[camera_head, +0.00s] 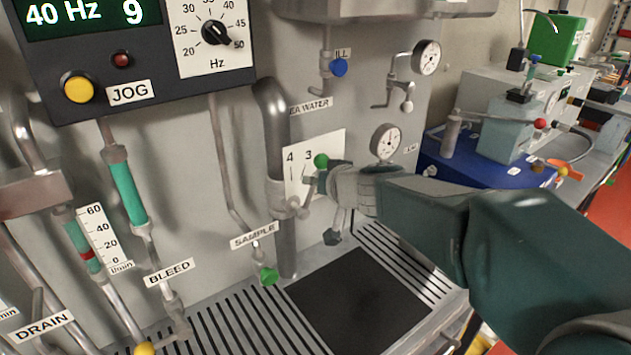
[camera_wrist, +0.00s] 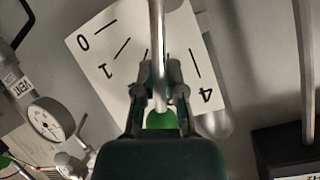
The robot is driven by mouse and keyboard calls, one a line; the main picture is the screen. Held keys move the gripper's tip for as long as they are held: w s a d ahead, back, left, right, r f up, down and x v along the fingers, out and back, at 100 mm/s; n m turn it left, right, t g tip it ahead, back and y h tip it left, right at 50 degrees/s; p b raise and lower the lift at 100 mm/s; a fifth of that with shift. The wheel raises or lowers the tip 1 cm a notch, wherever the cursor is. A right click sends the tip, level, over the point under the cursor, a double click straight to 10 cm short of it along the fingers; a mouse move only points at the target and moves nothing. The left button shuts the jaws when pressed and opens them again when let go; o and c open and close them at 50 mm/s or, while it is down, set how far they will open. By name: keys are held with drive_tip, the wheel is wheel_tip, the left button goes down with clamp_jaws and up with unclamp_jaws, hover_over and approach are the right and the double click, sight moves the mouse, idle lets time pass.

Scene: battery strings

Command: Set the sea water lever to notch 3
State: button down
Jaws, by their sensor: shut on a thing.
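The sea water lever has a green ball knob (camera_head: 321,160) on a thin metal rod, over a white notch plate (camera_head: 330,147) on the grey panel. In the head view the plate's 4 and 3 show; my gripper hides its right part. My gripper (camera_head: 328,178) is shut on the lever close to the knob. In the wrist view the lever rod (camera_wrist: 157,30) runs between the fingers of my gripper (camera_wrist: 158,92), with the green knob between them. There the plate shows 0, 1 and 4. The rod stands between the 1 and 4 marks; its exact notch is unclear.
A thick grey pipe (camera_head: 271,130) stands left of the plate. Gauges (camera_head: 386,141) and a blue-knobbed valve (camera_head: 338,67) are nearby. A green sample valve (camera_head: 268,275) is low left. Below lies a slotted tray with a black mat (camera_head: 358,300).

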drive_tip(key=shift+s+f, duration=0.1)
drive_tip(key=shift+f, duration=0.2)
drive_tip(key=c, duration=0.9)
unclamp_jaws()
drive_tip(key=shift+o, duration=1)
drive_tip(key=shift+r, duration=0.1)
drive_tip(key=shift+r, duration=0.1)
drive_tip(key=v, duration=1.1)
drive_tip(key=shift+s+d, duration=0.15)
drive_tip(key=shift+s, duration=0.15)
drive_tip(key=shift+r, duration=0.1)
